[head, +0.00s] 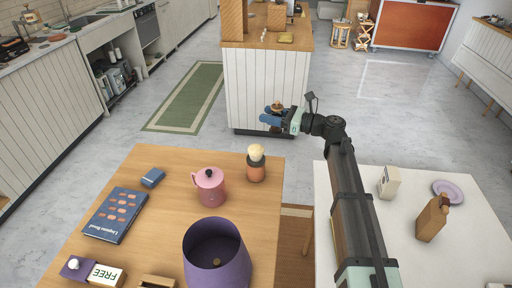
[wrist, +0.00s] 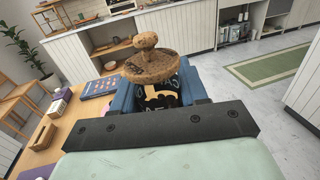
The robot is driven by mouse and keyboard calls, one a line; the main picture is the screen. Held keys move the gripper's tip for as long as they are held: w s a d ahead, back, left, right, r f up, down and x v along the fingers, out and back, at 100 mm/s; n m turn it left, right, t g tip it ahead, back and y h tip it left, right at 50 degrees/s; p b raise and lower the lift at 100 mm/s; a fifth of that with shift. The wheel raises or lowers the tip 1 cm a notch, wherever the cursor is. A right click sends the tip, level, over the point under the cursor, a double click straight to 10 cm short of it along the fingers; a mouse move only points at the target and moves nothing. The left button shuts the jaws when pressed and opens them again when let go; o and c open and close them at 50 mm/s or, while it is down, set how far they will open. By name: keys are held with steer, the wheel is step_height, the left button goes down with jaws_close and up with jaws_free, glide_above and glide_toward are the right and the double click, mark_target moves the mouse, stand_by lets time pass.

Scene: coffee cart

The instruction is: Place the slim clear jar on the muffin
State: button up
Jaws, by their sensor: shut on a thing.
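My gripper (head: 272,115) is held out above the floor beyond the far edge of the wooden table, before the white island. Its blue fingers are shut on the slim clear jar (wrist: 160,93), which has a wide cork lid with a round knob (wrist: 147,45) and a dark label with pale marks. The fingers hide most of the jar's body. In the head view only its brown top (head: 277,106) shows clearly. I cannot make out a muffin for certain.
The wooden table (head: 150,205) also holds a pink teapot (head: 209,187), a large purple pot (head: 217,255), a blue book (head: 115,215) and a small blue box (head: 152,178). A white table (head: 400,255) at right carries a bottle (head: 433,219) and a lilac plate (head: 448,190).

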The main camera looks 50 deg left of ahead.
steer(key=s+a+r, duration=0.2)
steer(key=s+a, duration=0.2)
steer(key=s, duration=0.6)
steer(key=shift+w+a+m+t+y, duration=0.6)
steer(key=shift+w+m+t+y, duration=0.7)
steer(key=shift+w+m+t, duration=1.45)
steer(key=shift+n+t, duration=0.45)
steer(key=shift+t, duration=0.2)
steer(key=shift+w+f, duration=0.15)
steer(key=shift+f, duration=2.3)
steer(key=shift+w+f, duration=0.15)
steer(key=shift+f, duration=2.25)
steer(key=shift+f, duration=0.1)
steer(key=o, duration=1.1)
steer(key=d, duration=0.4)
steer(key=w+d, duration=0.1)
steer(key=d, duration=0.3)
steer(key=w+d, duration=0.1)
steer(key=d, duration=0.3)
